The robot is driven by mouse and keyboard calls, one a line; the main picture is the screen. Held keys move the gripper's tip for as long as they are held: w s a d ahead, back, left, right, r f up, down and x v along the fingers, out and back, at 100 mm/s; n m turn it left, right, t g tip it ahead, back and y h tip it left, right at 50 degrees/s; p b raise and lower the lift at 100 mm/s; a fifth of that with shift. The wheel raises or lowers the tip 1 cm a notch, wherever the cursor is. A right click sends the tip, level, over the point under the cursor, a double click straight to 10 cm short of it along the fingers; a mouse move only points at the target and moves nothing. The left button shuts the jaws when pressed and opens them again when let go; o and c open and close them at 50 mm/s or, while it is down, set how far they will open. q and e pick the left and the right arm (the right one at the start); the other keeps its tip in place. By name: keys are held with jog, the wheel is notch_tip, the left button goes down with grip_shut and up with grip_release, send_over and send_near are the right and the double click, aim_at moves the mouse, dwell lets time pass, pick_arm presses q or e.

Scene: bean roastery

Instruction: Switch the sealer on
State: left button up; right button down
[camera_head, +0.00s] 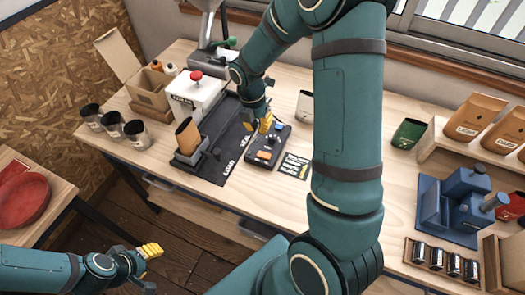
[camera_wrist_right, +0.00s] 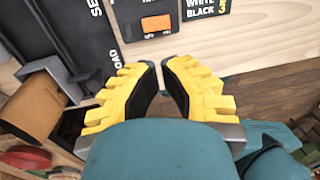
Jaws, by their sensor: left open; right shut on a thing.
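A low black control box (camera_head: 268,146) with a dial and an orange rocker switch (camera_wrist_right: 157,22) stands on the bench. Small OFF and ON marks show beside the switch in the wrist view; its setting I cannot tell. My right gripper (camera_wrist_right: 160,64) is above the bench with its fingertips close together, apart from the switch in that view. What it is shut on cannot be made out. In the head view it covers the box's back edge. My left gripper (camera_head: 152,251) is open and empty, low at the front left, away from the bench.
A white machine (camera_head: 193,97) with a red knob stands behind. A printed card (camera_head: 295,165) lies right of the box. Several dark cups stand at left.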

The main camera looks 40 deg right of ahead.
aim_at(264, 157)
jog(key=f, duration=0.4)
jog(key=s+f, duration=0.1)
jog(key=f, duration=0.3)
jog(key=d+f, duration=0.1)
jog(key=f, duration=0.4)
jog(key=shift+s, duration=0.25)
